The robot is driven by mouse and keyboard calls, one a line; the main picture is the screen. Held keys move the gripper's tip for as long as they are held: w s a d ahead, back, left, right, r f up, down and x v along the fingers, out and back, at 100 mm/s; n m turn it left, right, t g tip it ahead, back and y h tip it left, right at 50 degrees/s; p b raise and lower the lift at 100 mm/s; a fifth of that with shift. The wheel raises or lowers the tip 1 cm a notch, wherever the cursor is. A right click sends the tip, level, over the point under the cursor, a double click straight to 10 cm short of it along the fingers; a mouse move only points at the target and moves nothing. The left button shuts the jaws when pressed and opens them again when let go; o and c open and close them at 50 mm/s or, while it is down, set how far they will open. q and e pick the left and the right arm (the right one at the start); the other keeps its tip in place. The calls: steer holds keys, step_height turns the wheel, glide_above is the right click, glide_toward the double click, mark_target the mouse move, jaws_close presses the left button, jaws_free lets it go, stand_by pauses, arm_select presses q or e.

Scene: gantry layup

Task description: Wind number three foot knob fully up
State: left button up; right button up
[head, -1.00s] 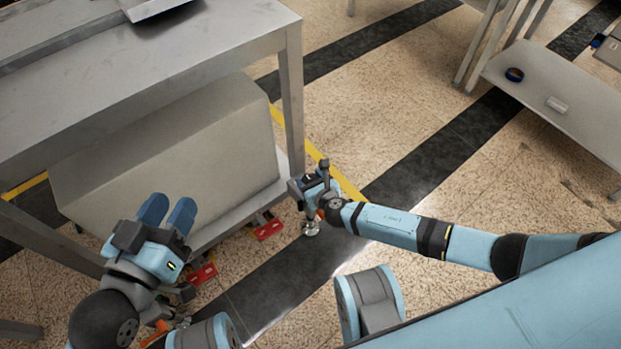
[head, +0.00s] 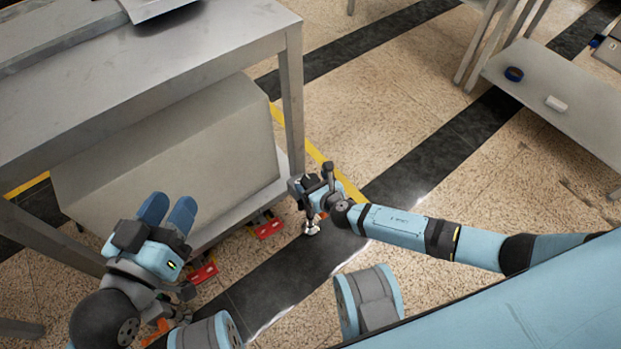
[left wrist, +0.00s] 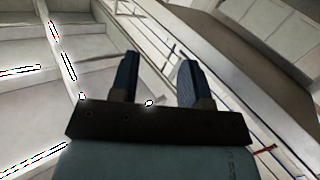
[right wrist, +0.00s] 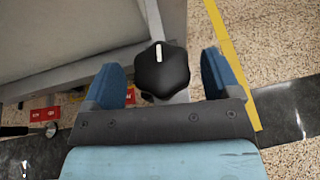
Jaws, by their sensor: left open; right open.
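A black lobed foot knob (right wrist: 162,70) with a white mark on top shows in the right wrist view, at the corner of the metal table. My right gripper (right wrist: 165,80) is open, with one blue finger on each side of the knob and a gap on both sides. In the head view my right gripper (head: 312,186) is at the table's near right leg, above a silver foot (head: 311,228) on the floor; the knob is hard to make out there. My left gripper (head: 168,212) is open and empty in front of the table, and its open fingers show in the left wrist view (left wrist: 160,82).
The metal table (head: 200,62) has a large grey box (head: 170,165) on its lower shelf. Red brackets (head: 266,228) with tags sit near the floor along the shelf edge.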

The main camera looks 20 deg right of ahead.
arm_select(q)
steer(key=r+t+p, duration=0.1)
steer(key=r+p, duration=0.1)
steer(key=r, duration=0.1)
steer(key=r+n+t+p, duration=0.1)
steer(key=r+p, duration=0.1)
steer(key=r, duration=0.1)
steer(key=shift+s+a, duration=0.15)
steer(key=shift+a, duration=0.05)
arm_select(e)
steer(key=v, duration=1.2)
arm_select(q)
steer(key=shift+f, duration=0.1)
arm_select(e)
steer(key=shift+s+d, duration=0.1)
